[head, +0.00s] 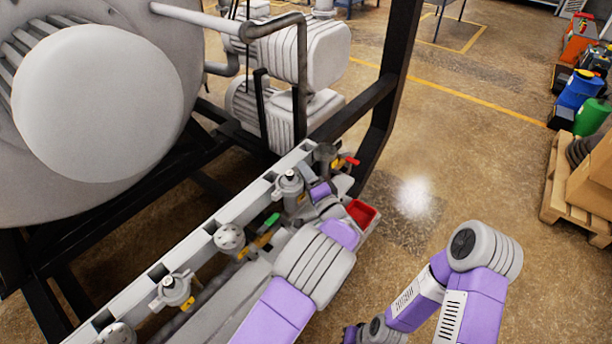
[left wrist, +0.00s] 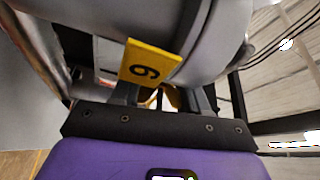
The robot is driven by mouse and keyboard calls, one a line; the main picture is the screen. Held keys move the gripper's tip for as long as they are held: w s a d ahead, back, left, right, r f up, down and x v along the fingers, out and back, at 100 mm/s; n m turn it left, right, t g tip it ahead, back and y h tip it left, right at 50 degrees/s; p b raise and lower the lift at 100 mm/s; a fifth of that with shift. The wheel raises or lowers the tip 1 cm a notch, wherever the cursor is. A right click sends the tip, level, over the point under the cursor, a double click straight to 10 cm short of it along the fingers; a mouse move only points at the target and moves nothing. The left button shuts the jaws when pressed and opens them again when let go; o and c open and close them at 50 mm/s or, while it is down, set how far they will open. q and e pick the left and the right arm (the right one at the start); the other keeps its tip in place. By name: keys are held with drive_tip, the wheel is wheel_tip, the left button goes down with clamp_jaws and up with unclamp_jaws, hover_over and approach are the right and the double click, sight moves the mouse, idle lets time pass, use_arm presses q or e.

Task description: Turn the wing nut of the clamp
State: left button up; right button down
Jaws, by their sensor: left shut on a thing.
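My left gripper (head: 312,196) reaches in from below to the pipe fittings along the pale rail, beside a grey valve-like fitting (head: 289,184). In the left wrist view its dark fingers (left wrist: 162,98) stand on both sides of a small yellow piece, which looks like the wing nut (left wrist: 174,97), and are shut on it. A yellow tag (left wrist: 150,63) with a digit, 6 or 9, hangs in front of a large grey rounded body and hides part of the fingers. The clamp is mostly hidden.
The pale rail (head: 212,229) carries several fittings, one with a green handle (head: 272,220) and one with a red handle (head: 352,161). A red bin (head: 361,213) sits at the rail's end. A black frame post (head: 395,60) stands behind. Floor to the right is clear up to a pallet (head: 560,205).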

use_arm(q)
drive_tip(key=o, duration=1.1)
drive_tip(key=shift+c, duration=0.2)
drive_tip(key=shift+p+v, duration=0.6)
drive_tip(key=shift+v, duration=3.2)
